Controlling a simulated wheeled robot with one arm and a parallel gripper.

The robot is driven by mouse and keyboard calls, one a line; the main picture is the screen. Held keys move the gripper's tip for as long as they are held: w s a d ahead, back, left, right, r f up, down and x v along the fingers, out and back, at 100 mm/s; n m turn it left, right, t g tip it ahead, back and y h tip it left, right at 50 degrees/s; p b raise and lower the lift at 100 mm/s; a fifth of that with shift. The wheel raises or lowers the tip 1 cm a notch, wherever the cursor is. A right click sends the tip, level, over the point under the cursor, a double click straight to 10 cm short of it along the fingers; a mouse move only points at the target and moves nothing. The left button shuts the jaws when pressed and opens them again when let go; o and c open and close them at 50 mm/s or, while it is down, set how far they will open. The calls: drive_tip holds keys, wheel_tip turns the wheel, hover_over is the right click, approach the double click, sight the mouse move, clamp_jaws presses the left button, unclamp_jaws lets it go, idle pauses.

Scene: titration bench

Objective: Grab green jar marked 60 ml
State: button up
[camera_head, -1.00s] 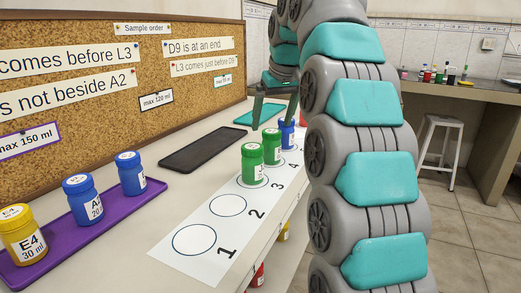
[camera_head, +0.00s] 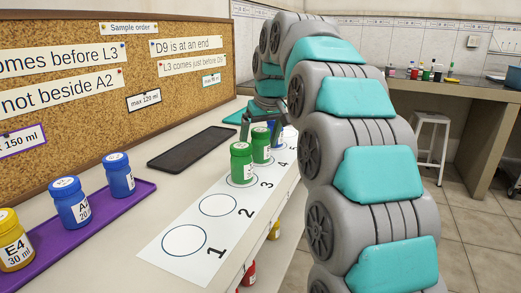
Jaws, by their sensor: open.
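Two green jars stand on the white numbered strip (camera_head: 168,262). The nearer green jar (camera_head: 241,165) is on circle 3, and the farther green jar (camera_head: 261,146) is just behind it to the right, near 4. Their labels are too small to read, so I cannot tell which is 60 ml. My gripper (camera_head: 262,125) is open and points down at the farther green jar's top, with a finger to each side in the picture. I cannot tell whether it touches the jar. A blue jar (camera_head: 278,139) stands behind, partly hidden by the gripper and arm.
A purple tray (camera_head: 110,209) at the left holds two blue jars (camera_head: 118,175) and a yellow jar (camera_head: 14,240). A black tray (camera_head: 190,148) lies empty by the cork board (camera_head: 80,120). Circles 1 and 2 are empty. Red and yellow jars show below the bench edge.

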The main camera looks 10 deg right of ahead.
drive_tip(key=shift+w+f, duration=0.15)
drive_tip(key=shift+f, duration=0.2)
drive_tip(key=shift+c, duration=0.2)
drive_tip(key=c, duration=1.4)
drive_tip(key=shift+r, duration=0.15)
drive_tip(key=shift+c, duration=0.2)
